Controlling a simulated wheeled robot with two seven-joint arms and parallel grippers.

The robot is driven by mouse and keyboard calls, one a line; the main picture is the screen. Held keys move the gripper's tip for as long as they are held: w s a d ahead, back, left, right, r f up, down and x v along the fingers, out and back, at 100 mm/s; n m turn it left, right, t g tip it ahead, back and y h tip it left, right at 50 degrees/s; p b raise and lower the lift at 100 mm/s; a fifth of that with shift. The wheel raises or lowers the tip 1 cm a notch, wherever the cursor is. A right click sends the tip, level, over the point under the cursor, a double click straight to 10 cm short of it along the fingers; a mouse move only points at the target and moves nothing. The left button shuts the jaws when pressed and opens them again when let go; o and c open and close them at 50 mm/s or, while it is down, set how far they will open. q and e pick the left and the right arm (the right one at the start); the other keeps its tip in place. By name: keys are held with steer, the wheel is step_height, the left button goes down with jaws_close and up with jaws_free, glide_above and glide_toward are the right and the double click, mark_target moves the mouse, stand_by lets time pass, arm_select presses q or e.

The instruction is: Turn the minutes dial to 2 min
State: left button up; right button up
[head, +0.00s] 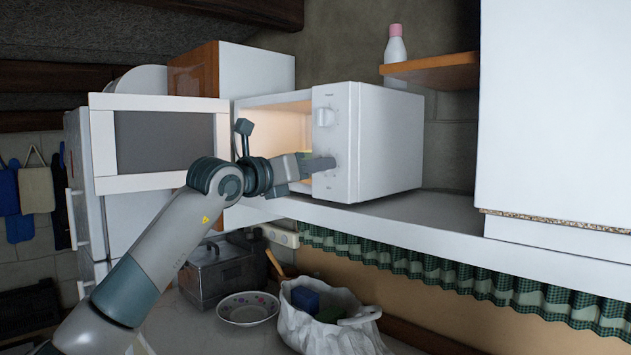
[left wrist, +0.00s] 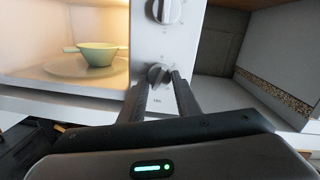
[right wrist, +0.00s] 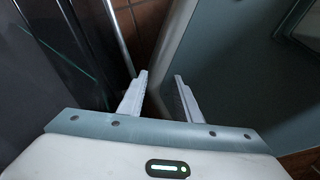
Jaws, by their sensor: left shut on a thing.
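The white microwave (head: 388,140) stands on a shelf with its door (head: 101,150) swung open to the left. Its panel carries an upper dial (head: 324,117) and a lower dial (left wrist: 158,73), with small lettering below the lower one that looks like "Min". My left gripper (head: 328,164) is shut on the lower dial, one finger on each side of it, and hides it in the head view. The dial's exact setting is too small to read. My right gripper (right wrist: 160,82) is open and empty, seen only in the right wrist view.
A pale green bowl (left wrist: 98,53) sits on the turntable plate (left wrist: 60,68) inside the lit microwave. Below the shelf are a metal box (head: 217,275), a patterned dish (head: 248,308) and a white bag (head: 325,335). A white cabinet (head: 555,120) closes off the right.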

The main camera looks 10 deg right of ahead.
arm_select(q)
steer(key=shift+a+f+m+h+b, duration=0.1)
steer(key=shift+m+h+b, duration=0.2)
steer(key=shift+m+b, duration=2.6)
arm_select(e)
steer(key=w+a+r+t+y, duration=0.1)
steer(key=w+a, duration=0.3)
steer(key=w, duration=0.5)
steer(key=w+a+r+t, duration=0.2)
steer(key=w+a+t, duration=0.2)
steer(key=w, duration=0.6)
steer(key=shift+w+t+y+p, duration=0.3)
steer(key=shift+y+p, duration=0.05)
steer(key=shift+y, duration=0.05)
arm_select(q)
steer(key=shift+m, duration=0.3)
steer(key=o, duration=1)
steer(key=shift+o, duration=0.2)
arm_select(e)
steer(key=shift+d, duration=0.1)
arm_select(q)
steer(key=shift+a, duration=0.1)
